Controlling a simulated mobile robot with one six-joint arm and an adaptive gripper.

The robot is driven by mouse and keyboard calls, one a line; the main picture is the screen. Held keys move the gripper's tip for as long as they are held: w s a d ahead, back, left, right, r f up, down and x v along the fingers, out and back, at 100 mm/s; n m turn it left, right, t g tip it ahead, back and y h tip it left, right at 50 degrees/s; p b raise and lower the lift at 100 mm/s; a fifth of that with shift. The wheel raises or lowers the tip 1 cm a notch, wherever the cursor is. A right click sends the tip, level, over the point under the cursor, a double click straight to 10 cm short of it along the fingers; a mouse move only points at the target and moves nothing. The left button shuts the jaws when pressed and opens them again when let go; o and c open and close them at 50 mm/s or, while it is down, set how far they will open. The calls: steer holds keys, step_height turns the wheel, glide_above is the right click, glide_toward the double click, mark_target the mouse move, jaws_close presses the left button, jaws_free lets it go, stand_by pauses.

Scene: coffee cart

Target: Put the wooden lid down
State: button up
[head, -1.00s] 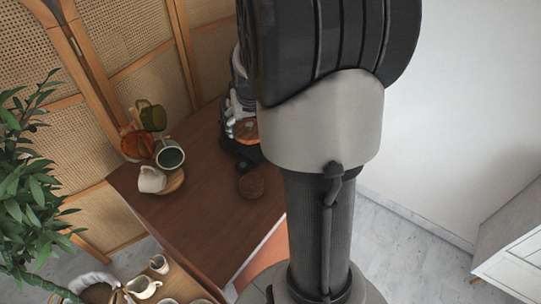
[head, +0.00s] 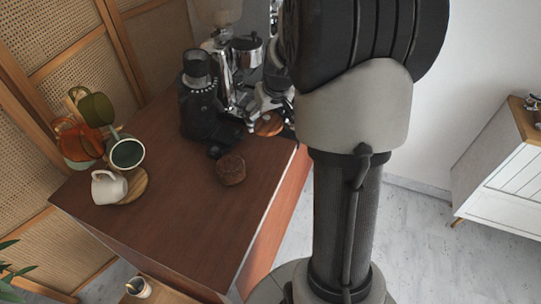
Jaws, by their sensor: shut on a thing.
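The wooden lid (head: 268,124) is a round, flat, orange-brown disc in the head view. It is at the right part of the dark wood counter, near its right edge. My gripper (head: 266,108) is shut on the lid, just above it in the picture. My arm column hides part of the area to the right. I cannot tell whether the lid touches the counter or is held above it.
A black grinder (head: 200,100) stands left of my gripper, with metal coffee equipment (head: 228,70) behind. A brown, rough cylinder (head: 231,170) stands nearer. The counter's (head: 190,215) front is clear.

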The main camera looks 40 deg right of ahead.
mark_target(266, 155)
step_height(266, 155, down, 14)
steer(key=b, duration=0.4)
steer(key=shift+f+b, duration=0.15)
steer(key=shift+b, duration=0.25)
steer(key=shift+f, duration=0.2)
steer(key=o, duration=1)
steer(key=shift+o, duration=0.2)
